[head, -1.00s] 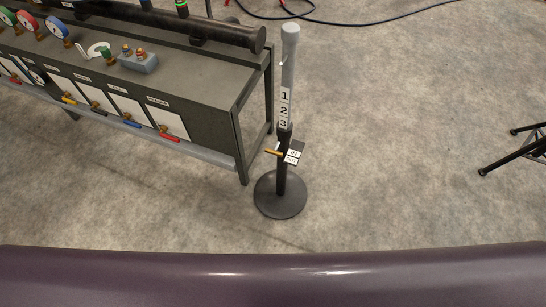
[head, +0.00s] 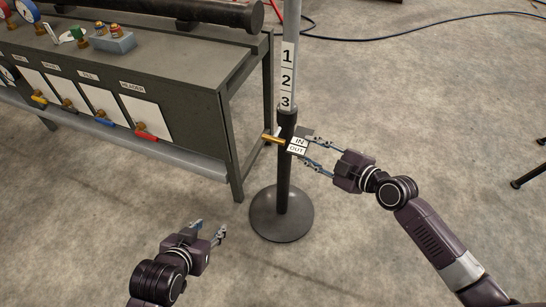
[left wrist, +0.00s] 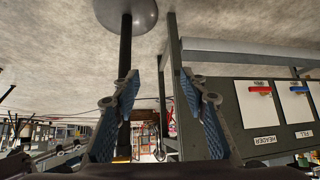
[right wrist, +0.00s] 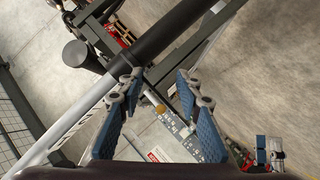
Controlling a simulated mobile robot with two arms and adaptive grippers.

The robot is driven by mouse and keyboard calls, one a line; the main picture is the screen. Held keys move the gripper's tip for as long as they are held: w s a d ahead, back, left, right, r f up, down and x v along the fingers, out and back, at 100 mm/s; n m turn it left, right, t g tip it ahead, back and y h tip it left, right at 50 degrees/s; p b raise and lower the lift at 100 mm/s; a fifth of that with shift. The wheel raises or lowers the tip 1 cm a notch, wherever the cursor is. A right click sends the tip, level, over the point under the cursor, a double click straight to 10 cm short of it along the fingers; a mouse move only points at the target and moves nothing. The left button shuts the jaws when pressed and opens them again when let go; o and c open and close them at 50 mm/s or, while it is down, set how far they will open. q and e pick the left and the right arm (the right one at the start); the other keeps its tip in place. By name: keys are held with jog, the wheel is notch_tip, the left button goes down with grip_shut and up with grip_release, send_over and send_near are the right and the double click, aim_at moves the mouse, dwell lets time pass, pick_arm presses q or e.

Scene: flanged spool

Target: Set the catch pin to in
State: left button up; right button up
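The catch pin (head: 272,139) is a brass-coloured rod sticking out to the left of the dark lower sleeve of the upright post (head: 285,180). A small plate marked IN and OUT (head: 298,145) sits on the post's right side. My right gripper (head: 306,150) is open, its fingers reaching in from the right around the plate area; I cannot tell whether they touch it. In the right wrist view, a small brass-coloured end (right wrist: 160,109) shows between the open fingers. My left gripper (head: 209,228) is open and empty, low and left of the post base.
The post stands on a round dark base (head: 281,212). A grey bench (head: 190,75) with gauges, valves and white panels stands close on the left. A dark tripod leg (head: 528,178) shows at the right edge. Floor to the right is mostly clear; a cable lies behind.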

aim_at(279, 142)
jog(key=s+a+r+n+y+b, duration=0.1)
jog(key=s+a+r+n+b, duration=0.1)
jog(key=a, duration=0.1)
jog(key=a+r+n+y+b, duration=0.1)
jog(key=r, duration=0.1)
jog(key=shift+s+a+n+g+y, duration=0.3)
jog(key=shift+s+a+n, duration=0.05)
jog(key=shift+s+n, duration=0.05)
jog(key=shift+w+a, duration=0.1)
jog(key=shift+a, duration=0.05)
jog(key=x, duration=0.5)
jog(key=shift+w+a, duration=0.25)
jog(key=shift+x, duration=0.85)
pick_arm(q)
jog(key=shift+t, duration=0.7)
notch_tip(279, 142, up, 4)
jog(key=shift+r, duration=0.15)
pick_arm(e)
jog(key=shift+f, duration=0.1)
grip_shut()
